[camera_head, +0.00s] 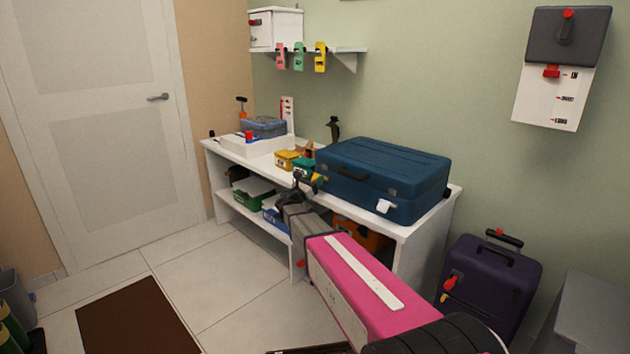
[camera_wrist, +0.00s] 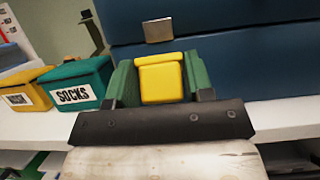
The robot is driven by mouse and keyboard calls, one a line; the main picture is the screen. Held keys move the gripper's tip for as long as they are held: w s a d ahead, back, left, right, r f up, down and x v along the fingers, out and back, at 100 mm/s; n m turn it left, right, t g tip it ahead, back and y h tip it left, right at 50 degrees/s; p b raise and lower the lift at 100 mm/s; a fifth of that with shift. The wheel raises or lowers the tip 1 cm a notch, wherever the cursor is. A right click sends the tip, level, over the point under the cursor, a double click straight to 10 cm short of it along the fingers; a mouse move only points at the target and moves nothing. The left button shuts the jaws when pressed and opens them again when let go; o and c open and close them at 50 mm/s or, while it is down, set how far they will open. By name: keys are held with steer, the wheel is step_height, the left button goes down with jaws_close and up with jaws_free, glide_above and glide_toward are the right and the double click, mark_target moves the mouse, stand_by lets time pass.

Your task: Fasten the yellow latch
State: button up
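The yellow latch (camera_wrist: 160,78) is a small block on the front of the blue suitcase (camera_wrist: 240,60) in the wrist view. A metal plate (camera_wrist: 158,30) sits on the suitcase just above it. My gripper (camera_wrist: 161,80) has one green finger on each side of the latch. I see no clear gap beside the latch, but I cannot tell whether the fingers press on it. In the head view the blue suitcase (camera_head: 375,178) lies shut on the white bench, and my gripper (camera_head: 312,183) is at its left front. The latch shows there only as a small yellow patch.
A teal SOCKS box (camera_wrist: 75,85) and a yellow box (camera_wrist: 25,90) stand just left of my gripper. The white bench (camera_head: 425,228) carries the suitcase. A dark purple suitcase (camera_head: 495,275) stands on the floor at right. The wall behind is green.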

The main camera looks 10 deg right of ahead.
mark_target(325, 171)
steer(key=shift+r, duration=0.15)
steer(key=g+y, duration=0.1)
steer(key=r+g+y, duration=0.1)
steer(key=shift+w+d+r+y, duration=0.15)
steer(key=shift+d+r+y, duration=0.1)
steer(key=shift+y, duration=0.15)
steer(key=g+y, duration=0.1)
steer(key=r+g+y, duration=0.1)
steer(key=shift+w+d+y, duration=0.35)
steer(key=shift+y, duration=0.05)
steer(key=shift+w+d+r+g+y, duration=0.15)
steer(key=shift+d+g+y, duration=0.05)
steer(key=shift+g+y, duration=0.25)
steer(key=shift+w+d+r+g+y, duration=0.15)
steer(key=shift+g+y, duration=0.2)
steer(key=shift+y, duration=0.2)
steer(key=o, duration=0.8)
